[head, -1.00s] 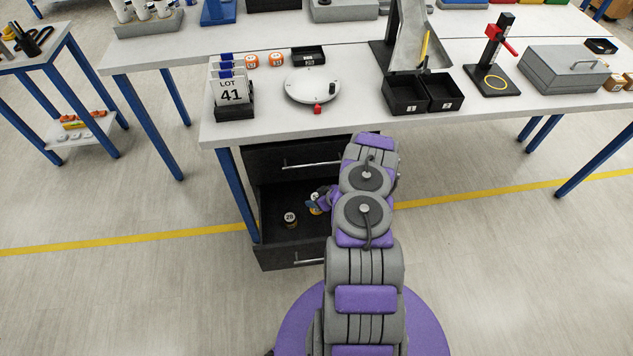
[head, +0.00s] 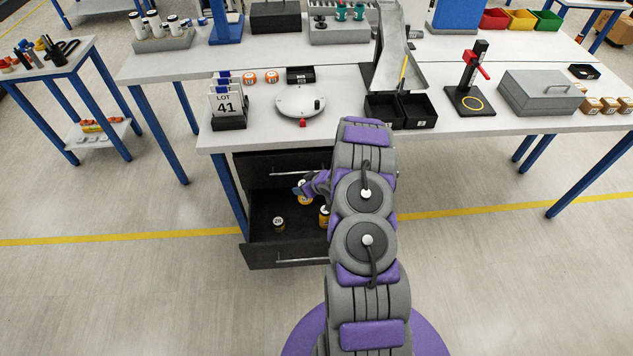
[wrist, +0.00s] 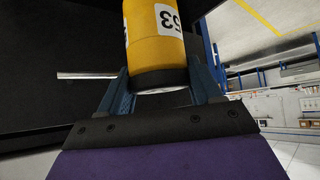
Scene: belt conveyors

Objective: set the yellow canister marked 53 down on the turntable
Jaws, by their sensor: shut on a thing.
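The yellow canister marked 53 (wrist: 155,40) is held between the two blue fingers of my gripper (wrist: 162,85) in the wrist view. Its white label with "53" faces the camera, and its dark end is towards the gripper. In the head view my gripper (head: 302,190) is over the open drawer, below the bench's front edge, with a bit of the canister (head: 305,199) showing. The turntable (head: 300,101) is a round white disc on the bench top, with a black knob and a red marker at its front. It is empty of canisters.
The open black drawer (head: 262,256) holds a canister marked 26 (head: 278,223) and another yellow canister (head: 324,216). A LOT 41 card holder (head: 228,122) stands left of the turntable. Black bins (head: 415,110) stand to its right. Two orange-topped items (head: 250,77) lie behind.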

